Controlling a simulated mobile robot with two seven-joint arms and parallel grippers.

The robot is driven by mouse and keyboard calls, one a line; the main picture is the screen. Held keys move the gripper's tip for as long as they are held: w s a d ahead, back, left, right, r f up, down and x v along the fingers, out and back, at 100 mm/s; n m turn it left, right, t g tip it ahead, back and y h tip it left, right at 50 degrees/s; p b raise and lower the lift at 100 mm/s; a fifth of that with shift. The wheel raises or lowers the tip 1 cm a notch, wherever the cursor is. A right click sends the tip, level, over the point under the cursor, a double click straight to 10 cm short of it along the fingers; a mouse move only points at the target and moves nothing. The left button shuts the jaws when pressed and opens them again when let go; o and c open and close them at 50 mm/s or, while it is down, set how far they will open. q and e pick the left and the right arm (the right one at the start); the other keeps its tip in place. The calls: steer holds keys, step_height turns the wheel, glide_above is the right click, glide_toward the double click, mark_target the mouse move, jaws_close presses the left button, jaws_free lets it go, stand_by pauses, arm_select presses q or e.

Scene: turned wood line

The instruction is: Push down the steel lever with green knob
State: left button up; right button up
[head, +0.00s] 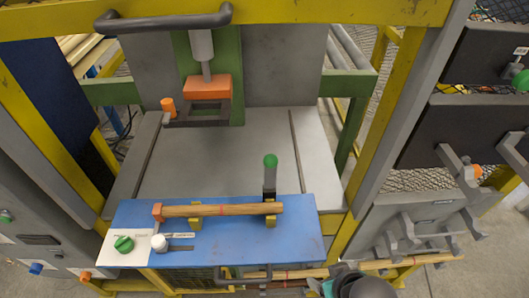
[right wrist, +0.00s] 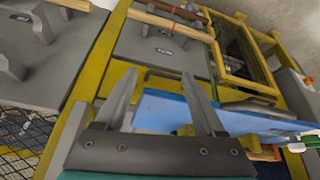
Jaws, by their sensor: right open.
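The steel lever (head: 269,183) stands upright at the back edge of the blue table (head: 300,247), right of centre in the head view. Its round green knob (head: 270,160) is at the top. My right gripper shows only partly at the bottom edge of the head view, in front of the table and well apart from the lever. In the right wrist view the right gripper (right wrist: 158,78) is open and empty, with the table's blue edge beyond its fingers. I cannot make out the lever there. My left gripper is not in view.
A wooden rod (head: 220,210) lies across yellow supports on the table, in front of the lever. A green knob (head: 123,243) and a white knob (head: 158,242) sit at the left. An orange-ended press (head: 207,87) stands behind. Grey hooks (head: 400,225) project at right.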

mark_target(270, 173)
steer(key=w+r, duration=0.1)
steer(key=w+r+t, duration=0.1)
steer(key=shift+w+a+r+n+y, duration=0.1)
steer(key=shift+w+r+n+y, duration=0.2)
steer(key=shift+r, duration=0.05)
steer(key=w+a+r+t+y, duration=0.1)
steer(key=w+a+r+n+t+y, duration=0.1)
steer(key=w+r, duration=0.1)
steer(key=w+a+r+t+p, duration=0.1)
steer(key=w+r+t, duration=0.1)
steer(key=shift+w+a+r+y, duration=0.15)
steer(key=shift+w+y, duration=0.05)
steer(key=shift+y, duration=0.2)
step_height(270, 173, up, 10)
steer(key=w+a+r+n+t+y+p, duration=0.1)
steer(key=w+a+n+t+y, duration=0.1)
steer(key=t+y, duration=0.35)
arm_select(q)
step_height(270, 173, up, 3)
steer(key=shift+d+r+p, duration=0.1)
steer(key=shift+p, duration=0.25)
arm_select(e)
steer(key=x, duration=1.4)
steer(key=shift+a+f+g, duration=0.4)
steer(key=shift+f+g, duration=0.05)
steer(key=shift+f, duration=0.2)
steer(key=shift+w+y, duration=0.1)
steer(key=shift+y, duration=0.15)
jaws_close()
